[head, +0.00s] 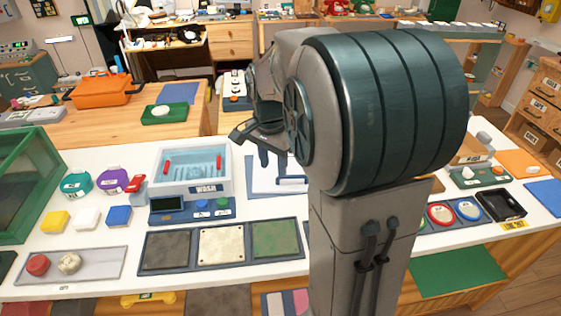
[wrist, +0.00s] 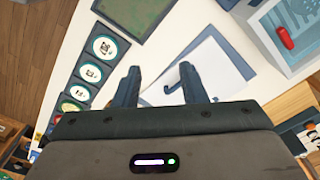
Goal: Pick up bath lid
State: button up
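A pale flat panel with a blue bar handle, which looks like the bath lid (head: 270,184), lies on the white table right of the wash bath (head: 226,178). In the wrist view the lid (wrist: 202,62) lies on a blue-grey mat, its handle (wrist: 172,83) showing between my fingers, closer to the right one. My gripper (head: 272,158) is above the lid, fingers pointing down, open and empty; in the wrist view (wrist: 160,80) the fingers are well apart. My arm hides the lid's right side in the head view. The bath shows blue water and red grips.
Three framed panels (head: 221,244) lie in front of the bath. Teal (head: 76,183) and purple (head: 113,180) containers and coloured blocks stand at left. Round dishes (head: 440,214) and a black tray (head: 502,204) lie at right.

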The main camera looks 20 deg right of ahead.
jog(key=w+d+f+m+g+h, duration=0.25)
jog(key=w+d+m, duration=0.25)
jog(key=w+m, duration=0.5)
jog(key=h, duration=0.1)
send_over(290, 172)
jog(key=s+a, duration=0.4)
jog(key=shift+t, duration=0.25)
notch_tip(290, 172, down, 8)
jog(key=shift+w+r, duration=0.15)
jog(key=shift+r, duration=0.05)
jog(key=shift+p+x, duration=0.3)
jog(key=shift+x, duration=2.65)
jog(key=shift+a, duration=0.15)
grip_shut()
